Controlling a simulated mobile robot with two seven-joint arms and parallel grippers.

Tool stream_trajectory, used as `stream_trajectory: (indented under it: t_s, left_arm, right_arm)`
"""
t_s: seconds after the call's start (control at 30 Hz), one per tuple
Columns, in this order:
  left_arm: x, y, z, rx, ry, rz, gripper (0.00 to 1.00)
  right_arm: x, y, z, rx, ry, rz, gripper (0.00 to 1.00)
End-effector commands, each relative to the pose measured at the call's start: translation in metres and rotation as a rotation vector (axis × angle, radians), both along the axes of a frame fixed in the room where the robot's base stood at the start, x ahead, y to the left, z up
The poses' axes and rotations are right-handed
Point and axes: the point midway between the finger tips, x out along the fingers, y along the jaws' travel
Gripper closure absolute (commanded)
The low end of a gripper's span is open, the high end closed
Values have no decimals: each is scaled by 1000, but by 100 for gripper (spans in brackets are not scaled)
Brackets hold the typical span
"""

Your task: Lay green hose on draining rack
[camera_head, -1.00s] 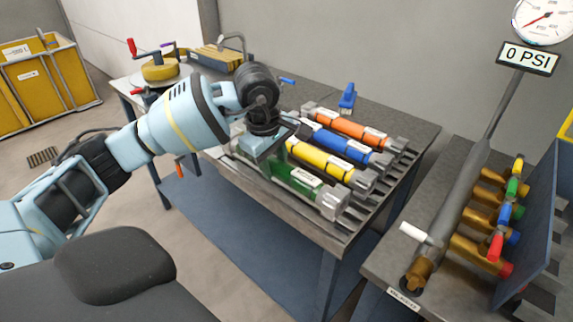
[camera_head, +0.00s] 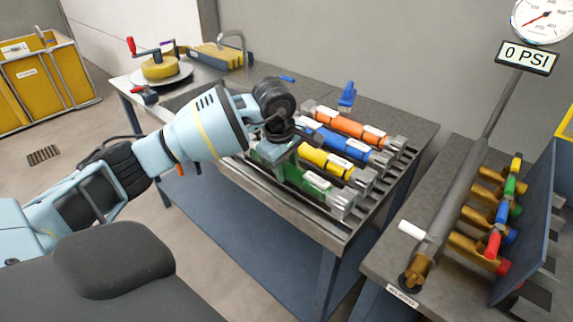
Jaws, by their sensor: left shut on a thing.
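The green hose (camera_head: 305,181) lies along the front of the draining rack (camera_head: 338,226), with a grey metal coupling at its right end. My left gripper (camera_head: 279,168) is above the hose's left part and shut on it; the fingertips are partly hidden by the wrist. I cannot tell whether the hose touches the rack bars. The yellow hose (camera_head: 325,161), the blue hose (camera_head: 338,143) and the orange hose (camera_head: 350,124) lie roughly parallel behind it. My right gripper is not in view.
A manifold (camera_head: 456,215) with coloured valves stands on a separate bench at the right, under a gauge (camera_head: 542,20) with a 0 PSI sign (camera_head: 527,57). A blue clamp-like object (camera_head: 347,96) stands behind the hoses. A yellow reel (camera_head: 160,68) is at the table's far left.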

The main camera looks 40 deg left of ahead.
Motion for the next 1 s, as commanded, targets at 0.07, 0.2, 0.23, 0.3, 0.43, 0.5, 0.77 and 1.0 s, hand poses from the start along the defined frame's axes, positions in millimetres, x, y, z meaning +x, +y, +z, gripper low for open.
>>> stream_trajectory:
  t_s: [0.07,0.2,0.23,0.3,0.43,0.5,0.77,1.0]
  left_arm:
    - [1,0,2,-1,-5,0,100]
    - [1,0,1,-1,-4,0,100]
    - [1,0,0,-1,-4,0,100]
    - [1,0,-2,-1,-3,0,100]
    - [0,0,-2,0,-1,0,48]
    - [0,0,-2,0,-1,0,41]
    - [0,0,-2,0,-1,0,41]
    - [-2,0,21,1,-6,0,41]
  right_arm:
    - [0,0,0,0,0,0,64]
    - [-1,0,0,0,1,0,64]
    - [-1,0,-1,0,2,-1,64]
    - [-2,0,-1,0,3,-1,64]
    - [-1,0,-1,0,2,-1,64]
    - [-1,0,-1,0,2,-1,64]
    - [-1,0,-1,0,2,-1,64]
    - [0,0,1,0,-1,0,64]
